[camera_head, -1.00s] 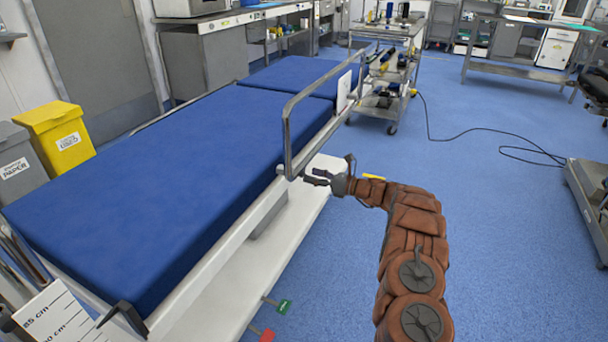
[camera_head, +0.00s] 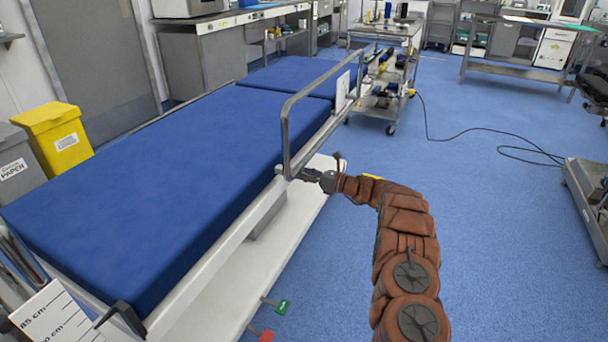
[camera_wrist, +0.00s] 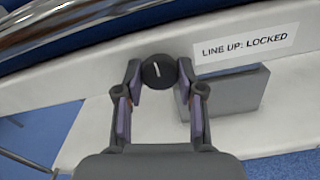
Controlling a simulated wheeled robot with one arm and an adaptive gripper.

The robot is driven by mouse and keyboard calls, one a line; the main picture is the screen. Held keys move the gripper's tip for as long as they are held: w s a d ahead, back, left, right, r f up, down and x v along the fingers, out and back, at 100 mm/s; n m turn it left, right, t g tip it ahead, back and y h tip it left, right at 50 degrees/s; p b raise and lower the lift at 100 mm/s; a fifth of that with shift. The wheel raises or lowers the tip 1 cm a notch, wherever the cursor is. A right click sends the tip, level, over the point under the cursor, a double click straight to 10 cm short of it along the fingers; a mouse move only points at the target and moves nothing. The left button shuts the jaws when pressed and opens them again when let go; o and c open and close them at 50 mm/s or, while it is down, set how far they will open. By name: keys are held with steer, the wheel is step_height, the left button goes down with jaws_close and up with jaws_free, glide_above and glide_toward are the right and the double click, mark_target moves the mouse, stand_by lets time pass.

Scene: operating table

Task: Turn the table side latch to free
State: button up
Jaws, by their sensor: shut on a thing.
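The side latch is a round black knob (camera_wrist: 158,71) with a white line, on the white side rail of the table (camera_wrist: 60,82). The line points up, tilted slightly to the left at its top. A label (camera_wrist: 247,49) beside the knob reads "LINE UP: LOCKED". My gripper (camera_wrist: 159,76) has one finger on each side of the knob and is shut on it. In the head view my gripper (camera_head: 308,175) is at the table's side, near the foot of the metal guard rail (camera_head: 287,128). The knob cannot be made out there.
The blue mattress (camera_head: 170,170) lies on the table behind the rail. A grey block (camera_wrist: 235,92) sits below the label. Red (camera_head: 266,336) and green (camera_head: 283,306) pedals stick out low at the near side.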

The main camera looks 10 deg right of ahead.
steer(key=c, duration=0.4)
steer(key=shift+f+n+b, duration=0.1)
steer(key=shift+n+b, duration=0.3)
steer(key=shift+b, duration=0.05)
steer(key=n+b, duration=1.5)
steer(key=n, duration=0.2)
steer(key=shift+d+b, duration=0.1)
steer(key=shift+b, duration=0.3)
steer(key=o, duration=1.2)
steer(key=shift+c, duration=0.2)
